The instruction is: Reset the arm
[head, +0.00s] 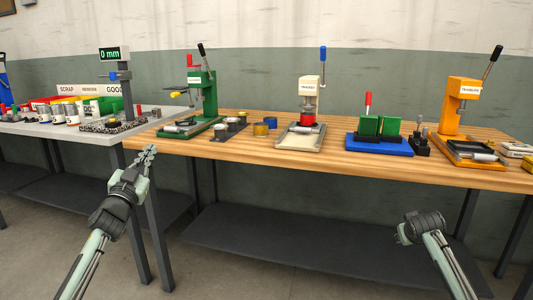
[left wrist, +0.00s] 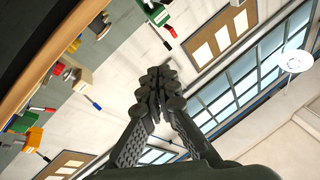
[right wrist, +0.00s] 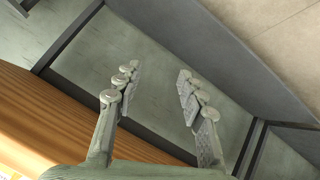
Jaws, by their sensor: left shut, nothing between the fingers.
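My left gripper (head: 149,156) is raised in front of the wooden bench's left front corner, pointing up. Its fingers are shut together and empty, as the left wrist view (left wrist: 160,82) also shows. My right arm comes in at the lower right of the head view, its wrist (head: 424,224) in front of the bench and below its top. The right fingers are hidden there. In the right wrist view the right gripper (right wrist: 155,86) is open, with nothing between its fingers.
The wooden bench (head: 240,155) carries a green press (head: 208,95), a cream press (head: 311,95), a blue base (head: 378,145) with green blocks, and an orange press (head: 458,105). A grey table (head: 85,137) with bins and cans stands left. A dark shelf (head: 300,245) lies below.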

